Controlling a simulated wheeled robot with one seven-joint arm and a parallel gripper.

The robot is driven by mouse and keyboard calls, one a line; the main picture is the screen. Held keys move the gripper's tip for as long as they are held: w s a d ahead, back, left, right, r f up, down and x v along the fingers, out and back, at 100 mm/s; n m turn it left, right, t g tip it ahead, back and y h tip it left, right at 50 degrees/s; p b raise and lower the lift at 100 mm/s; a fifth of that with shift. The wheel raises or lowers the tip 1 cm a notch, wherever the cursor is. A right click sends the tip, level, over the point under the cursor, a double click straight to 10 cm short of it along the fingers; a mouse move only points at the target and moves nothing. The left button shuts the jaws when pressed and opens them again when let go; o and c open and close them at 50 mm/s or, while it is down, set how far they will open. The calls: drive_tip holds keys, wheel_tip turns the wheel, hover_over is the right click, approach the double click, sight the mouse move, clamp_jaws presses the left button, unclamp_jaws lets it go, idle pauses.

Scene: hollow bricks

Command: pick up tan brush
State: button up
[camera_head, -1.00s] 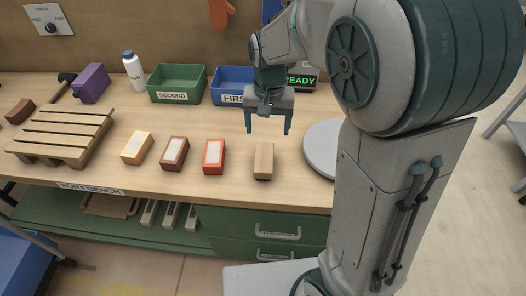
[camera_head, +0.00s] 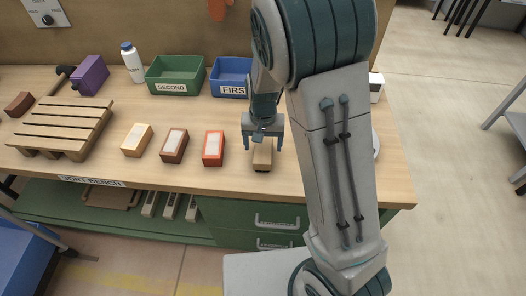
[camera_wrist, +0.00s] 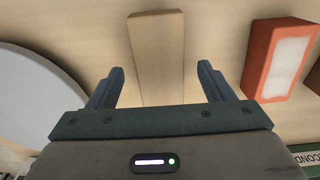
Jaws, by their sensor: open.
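The tan brush (camera_head: 262,157) is a block with a plain tan top and a dark lower edge, lying on the bench near its front edge, right of the red-orange brick. In the wrist view the tan brush (camera_wrist: 158,58) is a long pale block ahead of and between my fingertips. My gripper (camera_head: 262,147) is open and empty, pointing down right at the brush in the head view, partly covering its far end. In the wrist view my gripper (camera_wrist: 160,78) has a finger on each side of the line of the brush. I cannot tell the remaining height gap.
The red-orange brick (camera_head: 213,148) is the nearest neighbour on the left, then a brown brick (camera_head: 174,146) and an orange brick (camera_head: 137,140). Green (camera_head: 175,77) and blue (camera_head: 230,77) bins stand behind. A round grey disc (camera_wrist: 35,95) lies on the other side.

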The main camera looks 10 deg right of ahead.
drive_tip(key=shift+f, duration=1.3)
drive_tip(key=c, duration=1.1)
drive_tip(key=shift+c, duration=0.2)
drive_tip(key=shift+r, duration=0.15)
drive_tip(key=shift+w+r, duration=0.1)
drive_tip(key=shift+r, duration=0.3)
drive_tip(key=r, duration=0.3)
drive_tip(key=shift+w+r+b, duration=0.3)
drive_tip(key=shift+w+b, duration=0.1)
drive_tip(key=w+r+b, duration=0.1)
drive_tip(key=w+r, duration=0.5)
drive_tip(key=w, duration=0.4)
drive_tip(key=shift+w+d+r, duration=0.2)
drive_tip(key=shift+w+d, duration=0.15)
drive_tip(key=shift+d, duration=0.05)
